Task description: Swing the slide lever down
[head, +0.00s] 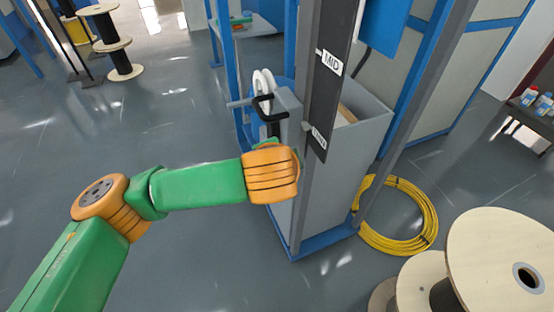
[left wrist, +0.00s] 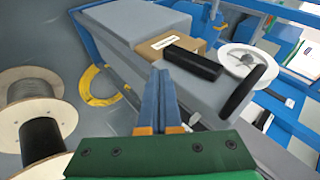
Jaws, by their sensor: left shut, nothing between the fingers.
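A black bent lever (head: 269,112) shows on the side of the grey machine cabinet in the head view, just beyond my left wrist. In the left wrist view there is a black bar (left wrist: 192,64) ahead of the fingers and a second black handle (left wrist: 240,92) to the right; I cannot tell which is the slide lever's grip. My left gripper (left wrist: 163,74) is shut and empty, its blue fingers together just short of the first black bar. Contact is not clear. My right gripper is not in view.
The grey cabinet (head: 366,150) has a blue base. A dark upright strip (head: 326,85) with a MID label stands close to my left wrist. A white wheel (head: 263,82) is behind the lever. A yellow cable coil (head: 428,215) and wooden spools (head: 500,250) lie right.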

